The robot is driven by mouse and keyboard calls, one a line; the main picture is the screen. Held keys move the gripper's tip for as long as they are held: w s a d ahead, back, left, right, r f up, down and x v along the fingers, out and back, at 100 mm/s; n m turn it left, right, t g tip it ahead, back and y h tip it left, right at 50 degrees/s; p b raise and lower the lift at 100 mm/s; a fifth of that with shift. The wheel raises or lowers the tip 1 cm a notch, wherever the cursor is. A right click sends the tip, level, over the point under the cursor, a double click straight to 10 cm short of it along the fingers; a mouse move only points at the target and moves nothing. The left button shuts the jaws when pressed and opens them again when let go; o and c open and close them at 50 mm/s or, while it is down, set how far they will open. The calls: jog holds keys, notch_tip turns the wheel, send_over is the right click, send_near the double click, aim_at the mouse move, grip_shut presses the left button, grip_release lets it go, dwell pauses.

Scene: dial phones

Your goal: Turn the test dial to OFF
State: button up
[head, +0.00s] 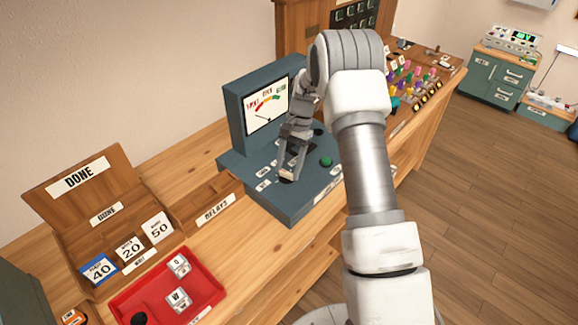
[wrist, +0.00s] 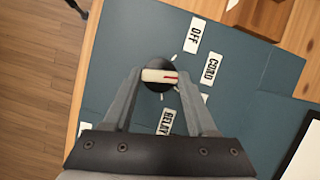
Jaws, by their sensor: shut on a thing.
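The test dial (wrist: 157,64) is a round dark knob with a pale grip bar and a red pointer line, on a blue-grey panel. In the wrist view the red line points right, roughly towards the CORD label (wrist: 211,69). The OFF label (wrist: 195,36) is above and right of the dial, and the RELAY label (wrist: 165,122) is below it. Another label between CORD and RELAY is mostly hidden by a finger. My gripper (wrist: 160,76) is shut on the dial's grip bar, one finger at each end. In the head view my gripper (head: 287,175) reaches down to the console's front.
The blue-grey test console (head: 240,110) with a meter screen (head: 266,106) stands behind my gripper. A green button (head: 326,161) is just right of it. A red tray (head: 205,286) and a wooden DONE box (head: 75,222) are on the bench at left.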

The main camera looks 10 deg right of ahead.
jog(key=n+h, duration=0.1)
jog(key=n, duration=0.1)
jog(key=n+h, duration=0.1)
jog(key=n, duration=0.2)
jog(key=shift+w+a+n+g, duration=0.2)
jog(key=shift+n+g, duration=0.1)
jog(key=shift+g, duration=0.1)
jog(key=n+h, duration=0.1)
jog(key=n, duration=0.1)
jog(key=n+h, duration=0.1)
jog(key=n, duration=0.2)
jog(key=shift+a, duration=0.15)
jog(key=shift+n, duration=0.3)
jog(key=o, duration=1.4)
jog(key=shift+c, duration=0.2)
jog(key=p+v, duration=0.1)
jog(key=v, duration=1.6)
jog(key=shift+a+p, duration=0.15)
jog(key=shift+p, duration=0.2)
jog(key=shift+w+r, duration=0.1)
jog(key=shift+r, duration=0.15)
